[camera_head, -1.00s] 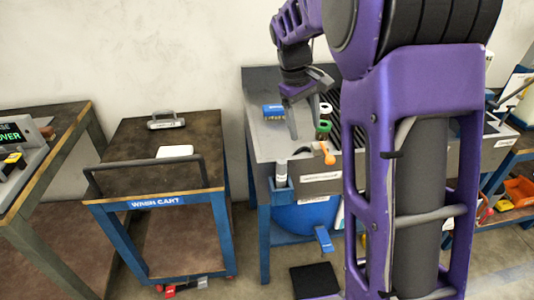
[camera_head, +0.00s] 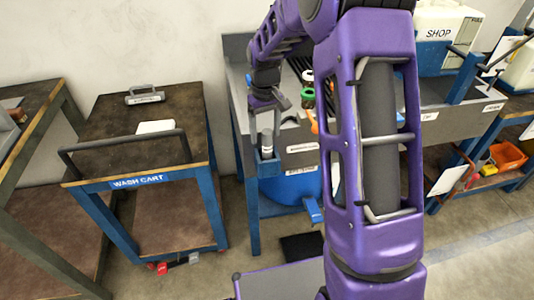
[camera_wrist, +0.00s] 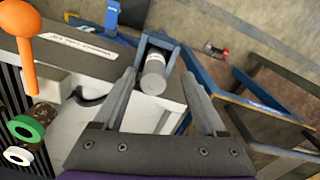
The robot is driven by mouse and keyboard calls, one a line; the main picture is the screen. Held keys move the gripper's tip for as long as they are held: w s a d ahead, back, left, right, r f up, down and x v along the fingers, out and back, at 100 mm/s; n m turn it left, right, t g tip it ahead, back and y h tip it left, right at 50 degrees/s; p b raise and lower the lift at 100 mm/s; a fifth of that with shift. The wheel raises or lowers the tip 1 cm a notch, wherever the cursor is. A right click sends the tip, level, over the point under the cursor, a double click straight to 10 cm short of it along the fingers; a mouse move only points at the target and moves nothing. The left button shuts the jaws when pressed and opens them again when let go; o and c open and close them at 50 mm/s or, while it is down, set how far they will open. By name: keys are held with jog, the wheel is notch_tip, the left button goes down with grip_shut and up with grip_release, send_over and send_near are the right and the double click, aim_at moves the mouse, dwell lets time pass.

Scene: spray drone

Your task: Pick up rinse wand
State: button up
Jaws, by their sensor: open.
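A grey cylinder with a pale band, which I take to be the rinse wand (camera_head: 267,144), stands upright in a blue holder (camera_head: 266,167) on the bench's front left corner. In the wrist view the wand (camera_wrist: 153,74) shows between my two fingers, with its lower part hidden in the blue bracket (camera_wrist: 171,48). My gripper (camera_head: 267,116) is open and empty just above the wand. In the wrist view my gripper (camera_wrist: 159,74) has its fingertips on either side of the wand, with gaps showing; contact cannot be seen.
The wash cart (camera_head: 137,181) stands to the left, with a gap of floor between. A white shop container (camera_head: 446,40) is at the right.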

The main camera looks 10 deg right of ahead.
aim_at(267, 144)
jog(key=f, duration=0.3)
jog(key=f+b, duration=0.1)
jog(key=f, duration=0.1)
jog(key=shift+w+d+f, duration=0.3)
jog(key=shift+w+f, duration=0.05)
grip_shut()
